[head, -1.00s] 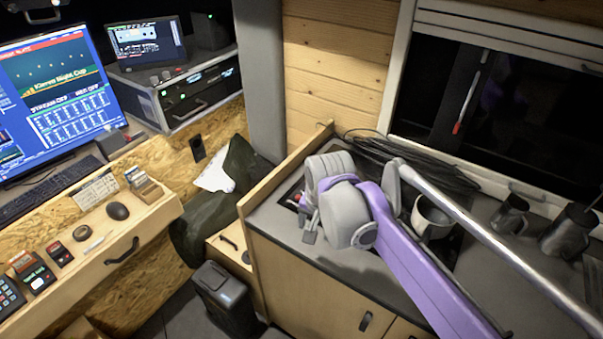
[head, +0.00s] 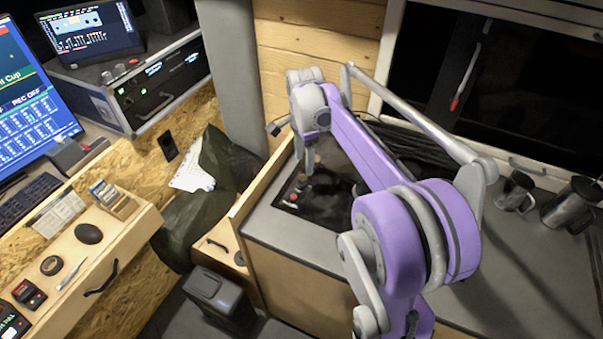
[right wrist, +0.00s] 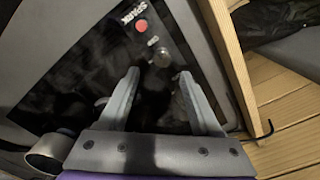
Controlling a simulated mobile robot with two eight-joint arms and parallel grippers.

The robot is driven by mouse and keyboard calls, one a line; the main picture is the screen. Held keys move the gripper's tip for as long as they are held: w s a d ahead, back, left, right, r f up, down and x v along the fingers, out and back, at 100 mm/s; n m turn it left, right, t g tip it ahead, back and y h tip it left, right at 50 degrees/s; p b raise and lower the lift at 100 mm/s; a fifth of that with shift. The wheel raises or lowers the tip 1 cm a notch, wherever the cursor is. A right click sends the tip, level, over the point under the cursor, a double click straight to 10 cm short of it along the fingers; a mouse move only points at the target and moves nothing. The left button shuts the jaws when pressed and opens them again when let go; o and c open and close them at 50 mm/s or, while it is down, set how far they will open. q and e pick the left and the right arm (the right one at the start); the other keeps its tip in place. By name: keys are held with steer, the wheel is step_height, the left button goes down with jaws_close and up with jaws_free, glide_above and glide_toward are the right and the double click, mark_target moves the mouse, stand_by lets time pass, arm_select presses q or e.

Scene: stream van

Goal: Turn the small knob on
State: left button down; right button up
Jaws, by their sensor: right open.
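In the right wrist view a small round metallic knob (right wrist: 162,58) stands on a black glossy panel (right wrist: 60,110), between a red round button (right wrist: 141,26) and my fingers. My right gripper (right wrist: 159,74) is open and empty, its two fingers spread on either side just short of the knob; I cannot tell whether they touch it. In the head view my right gripper (head: 309,160) hangs over the panel, which is set into the grey counter (head: 290,228). The red button (head: 293,197) shows there too; the arm hides part of the panel. My left gripper is not in view.
A wooden edge board (right wrist: 229,70) rises close to the right of the panel in the wrist view. A metal mug (right wrist: 48,152) stands at lower left there. A window is behind.

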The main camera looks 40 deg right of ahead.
mark_target(303, 177)
step_height(303, 177, down, 7)
steer(key=shift+w+f, duration=0.1)
steer(key=shift+w, duration=0.05)
jaws_close()
stand_by(0.5)
